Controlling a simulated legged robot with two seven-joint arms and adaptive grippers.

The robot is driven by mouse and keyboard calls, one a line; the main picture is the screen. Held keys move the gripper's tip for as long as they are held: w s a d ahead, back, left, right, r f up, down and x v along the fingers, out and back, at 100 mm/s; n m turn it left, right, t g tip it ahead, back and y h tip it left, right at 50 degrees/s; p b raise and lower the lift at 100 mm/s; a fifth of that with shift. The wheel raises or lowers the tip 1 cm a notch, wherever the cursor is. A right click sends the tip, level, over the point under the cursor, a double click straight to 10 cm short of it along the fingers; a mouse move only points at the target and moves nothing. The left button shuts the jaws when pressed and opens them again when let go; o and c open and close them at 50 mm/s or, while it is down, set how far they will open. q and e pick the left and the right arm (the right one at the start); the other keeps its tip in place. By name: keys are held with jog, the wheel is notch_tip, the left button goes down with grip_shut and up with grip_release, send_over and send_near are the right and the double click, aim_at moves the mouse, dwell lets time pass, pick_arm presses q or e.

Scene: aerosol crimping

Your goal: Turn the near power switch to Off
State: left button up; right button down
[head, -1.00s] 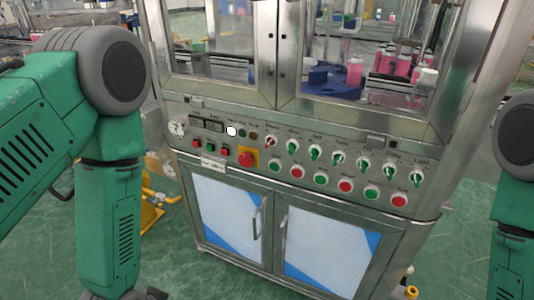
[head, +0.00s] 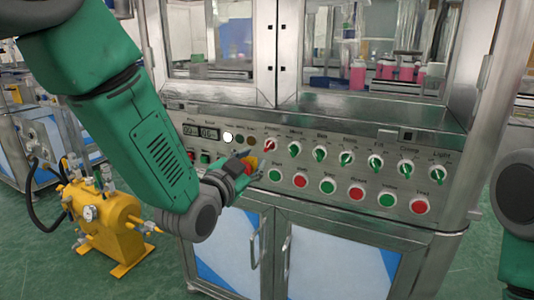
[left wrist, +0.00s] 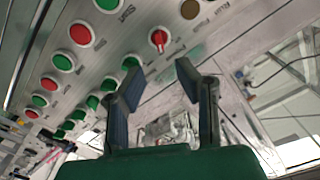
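The control panel (head: 330,172) of the steel machine carries a red-handled switch (head: 271,145) at the left end of a row of green-handled knobs. Its handle sits at a slant in the head view. In the left wrist view the red switch (left wrist: 158,40) shows just beyond the fingertips, its handle nearly upright in that picture. My left gripper (head: 247,167) is open and empty, just below and left of the red switch, in front of the yellow-backed red stop button (head: 250,162). Its two fingers (left wrist: 160,72) stand apart in the left wrist view. My right gripper is out of frame.
A row of green and red push buttons (head: 328,187) runs below the knobs. Two small displays (head: 200,132) sit to the left. Cabinet doors with handles (head: 253,245) are underneath. A yellow device (head: 105,225) stands on the floor at left.

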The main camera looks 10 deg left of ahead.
aim_at(268, 147)
pick_arm(q)
jog(key=b+x, duration=0.1)
jog(key=x, duration=0.7)
jog(key=shift+w+f+b, duration=0.1)
jog(key=shift+w+b, duration=0.05)
jog(key=shift+b, duration=0.15)
grip_shut()
